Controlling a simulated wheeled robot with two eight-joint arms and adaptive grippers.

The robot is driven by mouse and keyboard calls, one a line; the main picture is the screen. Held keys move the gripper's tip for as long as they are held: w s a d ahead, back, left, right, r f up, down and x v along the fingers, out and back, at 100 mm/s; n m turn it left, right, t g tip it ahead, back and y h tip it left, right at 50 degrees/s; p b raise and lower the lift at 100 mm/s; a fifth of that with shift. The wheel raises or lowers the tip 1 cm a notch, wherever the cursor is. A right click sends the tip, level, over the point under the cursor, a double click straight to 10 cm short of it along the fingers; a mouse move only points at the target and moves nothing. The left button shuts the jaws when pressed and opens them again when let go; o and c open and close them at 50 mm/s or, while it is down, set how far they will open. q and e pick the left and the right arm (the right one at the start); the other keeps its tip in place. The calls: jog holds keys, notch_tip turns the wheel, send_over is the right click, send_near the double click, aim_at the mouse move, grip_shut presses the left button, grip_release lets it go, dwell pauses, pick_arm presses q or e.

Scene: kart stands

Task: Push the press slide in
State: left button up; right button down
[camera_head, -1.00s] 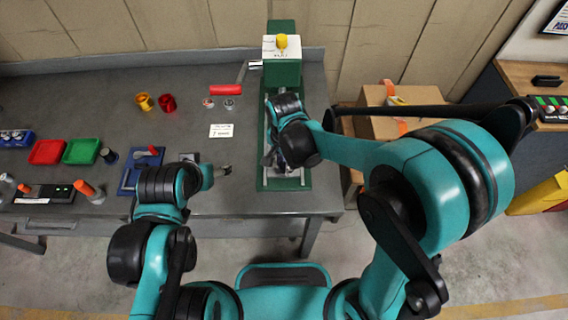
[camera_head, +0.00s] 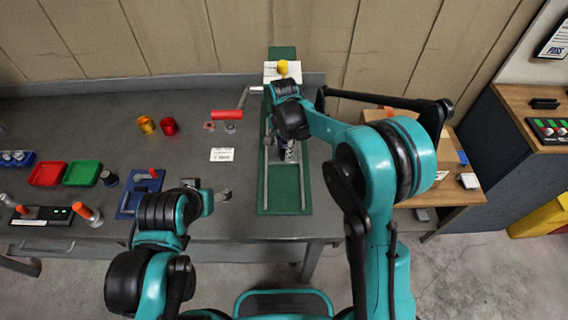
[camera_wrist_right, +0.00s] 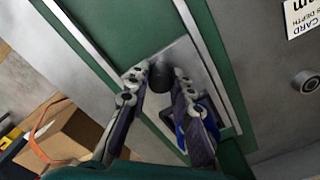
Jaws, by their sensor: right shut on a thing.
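The green press (camera_head: 283,53) stands at the back of the bench, with its rail-lined green base running toward me. In the right wrist view, the press slide (camera_wrist_right: 197,62) is a grey metal plate between the rails, with a dark round knob (camera_wrist_right: 161,78) on it. My right gripper (camera_wrist_right: 159,80) is shut on this knob, one finger on each side. In the head view, my right gripper (camera_head: 289,152) is over the base, partly hidden by my wrist. My left gripper (camera_head: 224,196) is over the bench left of the base, its fingers too small to judge.
A red-handled crank (camera_head: 228,115) sticks out left of the press. A white card (camera_head: 222,155) lies left of the base. A blue fixture (camera_head: 140,193), red tray (camera_head: 47,173), green tray (camera_head: 82,173) and several small parts are further left. A cardboard box (camera_head: 448,158) is at the right.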

jog(key=shift+w, duration=0.75)
jog(key=c, duration=1.3)
grip_release()
jog(key=shift+w, duration=0.1)
jog(key=shift+r, duration=0.1)
notch_tip(320, 180, up, 12)
jog(key=shift+f, duration=0.1)
